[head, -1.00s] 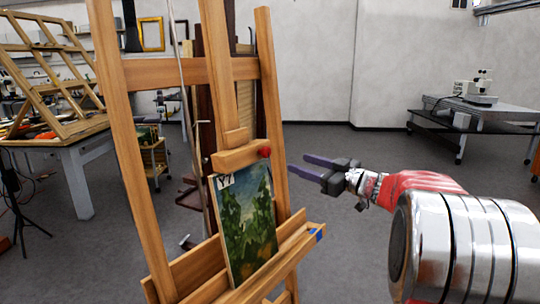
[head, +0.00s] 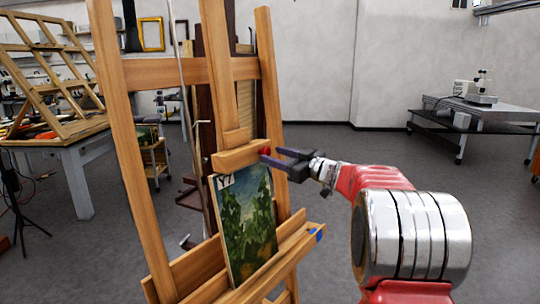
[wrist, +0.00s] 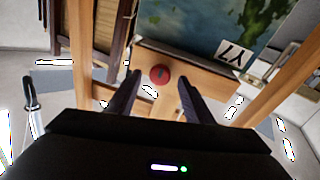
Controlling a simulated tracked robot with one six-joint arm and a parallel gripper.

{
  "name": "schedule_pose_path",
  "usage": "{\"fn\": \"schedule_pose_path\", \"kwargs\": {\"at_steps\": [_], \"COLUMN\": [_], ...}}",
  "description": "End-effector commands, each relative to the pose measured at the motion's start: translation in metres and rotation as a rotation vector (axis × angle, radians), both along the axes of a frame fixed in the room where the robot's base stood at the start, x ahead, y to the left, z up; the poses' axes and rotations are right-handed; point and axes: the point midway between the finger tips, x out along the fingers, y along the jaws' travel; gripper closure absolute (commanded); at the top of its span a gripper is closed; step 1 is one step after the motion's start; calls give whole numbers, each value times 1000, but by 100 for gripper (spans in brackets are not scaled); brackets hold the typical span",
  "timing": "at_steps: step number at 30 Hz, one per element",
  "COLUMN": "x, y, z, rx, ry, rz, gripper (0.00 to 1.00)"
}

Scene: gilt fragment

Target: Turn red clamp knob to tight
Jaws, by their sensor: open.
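The red clamp knob (wrist: 159,74) sits on the wooden clamp bar (head: 238,155) of the easel, at the bar's right end in the head view. In the wrist view the knob lies between and just beyond the two dark fingertips. My gripper (head: 271,158) is open and reaches the knob from the right; the knob (head: 264,152) is partly hidden by a finger in the head view. I cannot tell whether a finger touches it. The small green-blue painting (head: 247,222) with a "Y7" label stands on the easel below the bar.
The easel's wooden uprights (head: 271,110) stand close beside my gripper, and its lower ledge (head: 290,245) juts out below. A workbench (head: 75,160) with a wooden rack is at left. A dark table (head: 480,125) with a microscope is at back right. The floor between is clear.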

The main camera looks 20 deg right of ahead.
Motion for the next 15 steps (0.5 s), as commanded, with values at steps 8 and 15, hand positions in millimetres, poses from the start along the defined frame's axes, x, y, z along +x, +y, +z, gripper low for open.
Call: {"fn": "schedule_pose_path", "kwargs": {"at_steps": [8,15], "x": [22,23], "y": [9,10], "z": [0,0], "rx": [-1,0], "ry": [-1,0], "rz": [-1,-2], "gripper": [53,53]}}
